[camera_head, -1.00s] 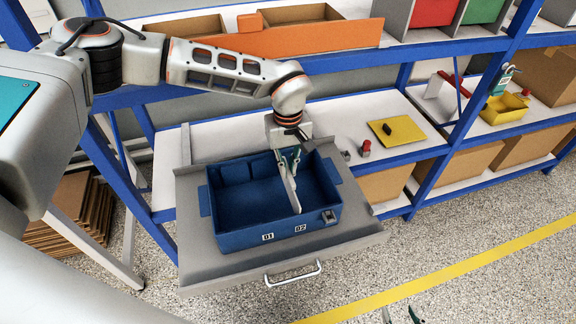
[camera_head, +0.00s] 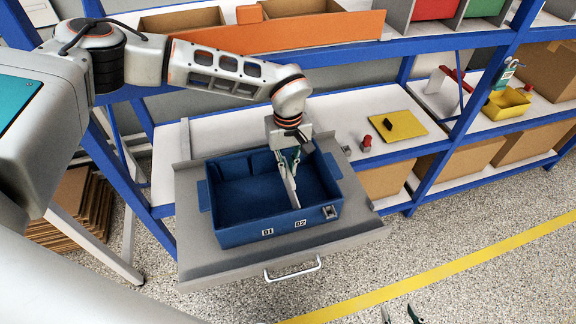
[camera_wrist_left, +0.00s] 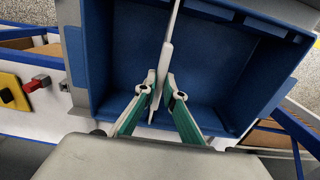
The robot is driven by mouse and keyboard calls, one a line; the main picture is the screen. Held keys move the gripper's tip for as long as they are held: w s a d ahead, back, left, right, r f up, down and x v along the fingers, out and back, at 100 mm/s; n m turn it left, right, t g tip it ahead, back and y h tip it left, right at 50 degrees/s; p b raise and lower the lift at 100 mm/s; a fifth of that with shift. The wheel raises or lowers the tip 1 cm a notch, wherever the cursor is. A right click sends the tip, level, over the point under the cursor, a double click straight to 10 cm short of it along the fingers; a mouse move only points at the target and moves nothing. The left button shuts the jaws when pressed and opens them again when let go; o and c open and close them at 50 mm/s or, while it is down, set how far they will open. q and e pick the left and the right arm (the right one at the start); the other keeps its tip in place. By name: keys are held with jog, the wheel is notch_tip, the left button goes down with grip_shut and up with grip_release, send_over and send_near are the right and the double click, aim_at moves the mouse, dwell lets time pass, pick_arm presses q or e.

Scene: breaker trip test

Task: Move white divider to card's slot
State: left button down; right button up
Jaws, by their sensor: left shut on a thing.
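The white divider (camera_head: 291,187) stands upright across the inside of the blue bin (camera_head: 240,233), right of its middle. My left gripper (camera_head: 289,158) reaches down over the bin's back side and is shut on the divider's back end. In the left wrist view the green-backed fingers (camera_wrist_left: 160,84) close on the divider (camera_wrist_left: 170,35). Labels 01 (camera_head: 267,232) and 02 (camera_head: 300,223) are on the bin's front wall. I cannot tell whether the divider sits in a slot. Only the tips of my right gripper (camera_head: 401,315) show at the bottom edge, spread apart. No card is clearly recognizable.
The bin rests on a grey pulled-out drawer (camera_head: 220,262) with a metal handle (camera_head: 293,270). A yellow plate (camera_head: 408,130) and a red-topped part (camera_head: 366,143) lie on the shelf behind.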

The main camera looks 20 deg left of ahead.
pick_arm(q)
jog(key=shift+f, duration=0.8)
jog(key=c, duration=2)
grip_release()
jog(key=shift+c, duration=0.2)
jog(key=shift+r, duration=0.1)
notch_tip(320, 180, up, 12)
